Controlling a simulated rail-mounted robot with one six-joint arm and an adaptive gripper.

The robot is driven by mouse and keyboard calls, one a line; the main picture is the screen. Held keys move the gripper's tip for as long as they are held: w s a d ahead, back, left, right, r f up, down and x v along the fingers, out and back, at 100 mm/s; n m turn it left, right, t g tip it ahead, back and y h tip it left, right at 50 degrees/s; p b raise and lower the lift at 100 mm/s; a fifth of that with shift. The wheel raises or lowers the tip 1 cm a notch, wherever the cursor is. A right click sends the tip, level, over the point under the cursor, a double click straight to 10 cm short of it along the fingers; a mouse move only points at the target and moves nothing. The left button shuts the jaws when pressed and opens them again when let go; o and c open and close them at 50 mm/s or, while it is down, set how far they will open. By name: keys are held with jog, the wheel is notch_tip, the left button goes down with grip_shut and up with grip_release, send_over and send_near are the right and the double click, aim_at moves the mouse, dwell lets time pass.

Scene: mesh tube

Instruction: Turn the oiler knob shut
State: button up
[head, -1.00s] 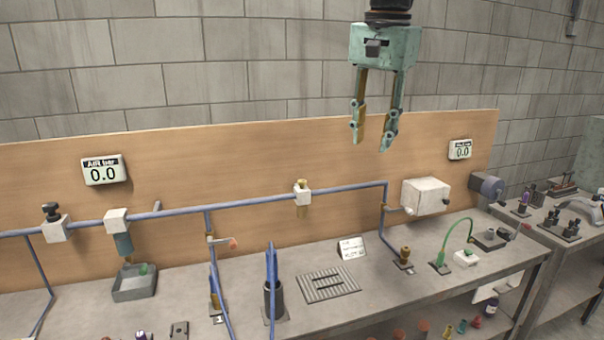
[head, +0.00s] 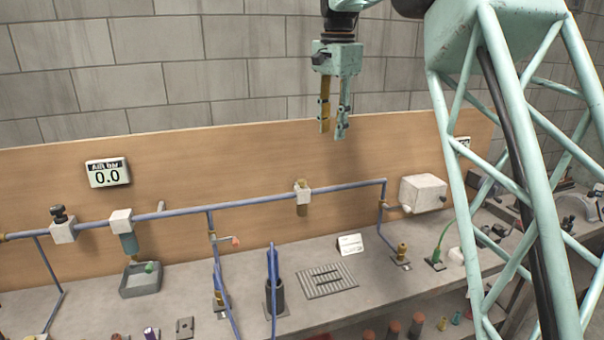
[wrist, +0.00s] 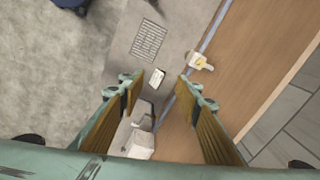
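The likely oiler (head: 303,197) is a small white block with a brass-coloured knob on top and an amber body below, set in the blue pipe along the wooden backboard. In the wrist view it (wrist: 200,63) lies beyond the right fingertip, with its yellowish knob facing up. My gripper (head: 333,132) hangs pointing down, above and slightly right of this block and well clear of it. In the wrist view my gripper (wrist: 160,84) has its two fingers wide apart with nothing between them.
A white box (head: 423,193) is at the pipe's right end. A filter unit (head: 122,222) and a black-knobbed valve (head: 62,224) are further left on the pipe. Air above the pipe is free.

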aim_at(302, 180)
jog(key=w+a+f+m+g+p, duration=0.1)
jog(key=w+a+f+m+p, duration=0.2)
jog(key=w+a+f+p, duration=0.2)
jog(key=w+a+f, duration=0.3)
jog(key=w+a, duration=0.2)
jog(key=w, duration=0.1)
jog(key=shift+w+p, duration=0.2)
jog(key=shift+p, duration=0.1)
jog(key=shift+d+f, duration=0.1)
jog(key=shift+f, duration=0.1)
jog(key=shift+f+b, duration=0.5)
jog(key=shift+f, duration=6.3)
jog(key=shift+c, duration=0.4)
jog(key=c, duration=0.8)
